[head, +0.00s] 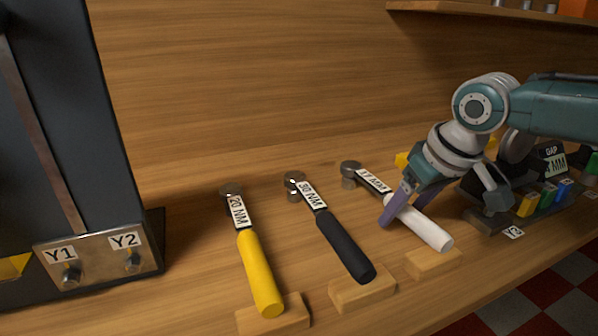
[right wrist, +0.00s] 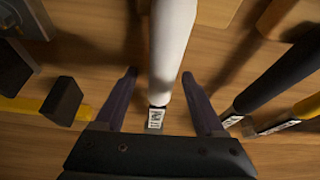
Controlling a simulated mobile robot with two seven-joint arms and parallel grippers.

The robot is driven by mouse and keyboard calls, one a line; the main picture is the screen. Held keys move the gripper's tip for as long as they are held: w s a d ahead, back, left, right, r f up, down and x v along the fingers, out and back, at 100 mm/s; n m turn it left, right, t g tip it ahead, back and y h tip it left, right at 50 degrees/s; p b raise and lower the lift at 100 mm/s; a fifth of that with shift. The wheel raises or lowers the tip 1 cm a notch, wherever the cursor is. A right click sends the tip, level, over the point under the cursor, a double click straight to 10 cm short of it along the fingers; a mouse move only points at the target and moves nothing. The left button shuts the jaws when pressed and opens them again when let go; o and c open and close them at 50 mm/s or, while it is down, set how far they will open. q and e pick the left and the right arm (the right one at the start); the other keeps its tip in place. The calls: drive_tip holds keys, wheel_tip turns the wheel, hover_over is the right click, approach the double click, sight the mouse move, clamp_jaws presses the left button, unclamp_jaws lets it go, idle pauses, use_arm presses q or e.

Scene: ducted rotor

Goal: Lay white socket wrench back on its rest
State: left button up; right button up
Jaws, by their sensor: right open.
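The white socket wrench (head: 421,224) has a white handle, a label ending in NM and a grey metal head at its far end. Its handle end lies over a wooden rest block (head: 432,264) and appears to sit on it. My right gripper (head: 402,210) is open around the handle near the label, one finger on each side. In the right wrist view the white handle (right wrist: 171,45) runs between the two spread fingers (right wrist: 160,76), with gaps on both sides. My left gripper is not in view.
A yellow wrench (head: 260,275) and a black wrench (head: 345,247) lie on their own blocks to the left. A dark rack with coloured pieces (head: 540,198) stands close to the right. A dark fixture with a Y1/Y2 metal plate (head: 98,256) stands at the left.

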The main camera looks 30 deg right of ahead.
drive_tip(key=p+v, duration=0.3)
drive_tip(key=v, duration=0.6)
drive_tip(key=shift+s+r, duration=0.15)
drive_tip(key=shift+r, duration=0.35)
drive_tip(key=s+a+n+y+p, duration=0.2)
drive_tip(key=s+a+n+p, duration=0.4)
drive_tip(key=a, duration=0.9)
drive_tip(key=s+a+r+m+h+p, duration=0.1)
drive_tip(key=s+a+r+m+p, duration=0.1)
drive_tip(key=s+r+p, duration=0.3)
drive_tip(key=s+a+r+m+p, duration=0.1)
drive_tip(key=s+r+p, duration=0.25)
drive_tip(key=s, duration=0.45)
wheel_tip(320, 180, up, 38)
drive_tip(key=p, duration=3.6)
drive_tip(key=shift+g+h+p, duration=0.3)
drive_tip(key=shift+g+p, duration=0.1)
drive_tip(key=shift+f, duration=0.2)
